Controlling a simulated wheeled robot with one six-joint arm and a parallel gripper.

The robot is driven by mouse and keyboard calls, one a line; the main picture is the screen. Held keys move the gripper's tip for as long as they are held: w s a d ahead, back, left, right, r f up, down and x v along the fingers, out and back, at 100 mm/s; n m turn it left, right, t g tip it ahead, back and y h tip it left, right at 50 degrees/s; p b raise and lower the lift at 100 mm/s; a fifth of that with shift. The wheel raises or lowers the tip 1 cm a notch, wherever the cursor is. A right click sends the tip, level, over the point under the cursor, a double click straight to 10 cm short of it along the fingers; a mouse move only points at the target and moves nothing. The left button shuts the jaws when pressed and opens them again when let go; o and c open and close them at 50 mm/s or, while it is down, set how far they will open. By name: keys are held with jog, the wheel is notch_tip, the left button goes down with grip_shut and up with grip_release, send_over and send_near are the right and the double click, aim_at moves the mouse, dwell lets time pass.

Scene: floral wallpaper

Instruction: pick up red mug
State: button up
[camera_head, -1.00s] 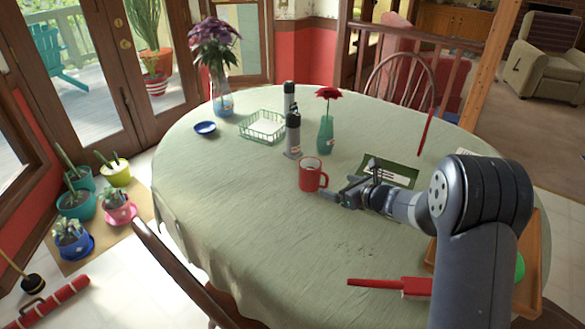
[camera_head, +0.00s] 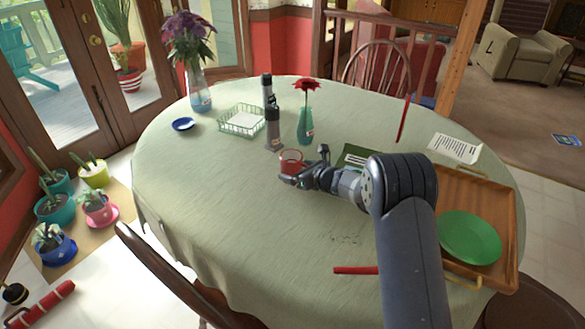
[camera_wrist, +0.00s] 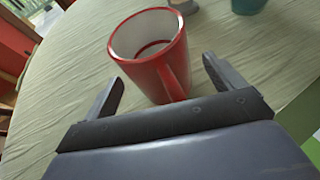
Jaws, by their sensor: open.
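The red mug (camera_head: 291,160) stands upright on the green tablecloth, with its lower part hidden behind my gripper in the head view. In the wrist view the red mug (camera_wrist: 153,52) shows its pale inside, and its handle points toward my gripper. My gripper (camera_wrist: 160,80) is open, with one finger to the left of the mug's near side and one to the right of the handle. In the head view my gripper (camera_head: 302,170) is close at the mug's front right. I cannot tell whether a finger touches the mug.
Dark bottles (camera_head: 271,125) and a teal vase (camera_head: 305,125) with a red flower stand just behind the mug. A green wire basket (camera_head: 241,121) is further left. A wooden tray (camera_head: 492,211) with a green plate (camera_head: 469,237) lies at right. The front left of the table is clear.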

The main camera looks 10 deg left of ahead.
jog(key=shift+w+a+f, duration=0.15)
jog(key=shift+a, duration=0.1)
jog(key=shift+c, duration=0.2)
jog(key=c, duration=1.2)
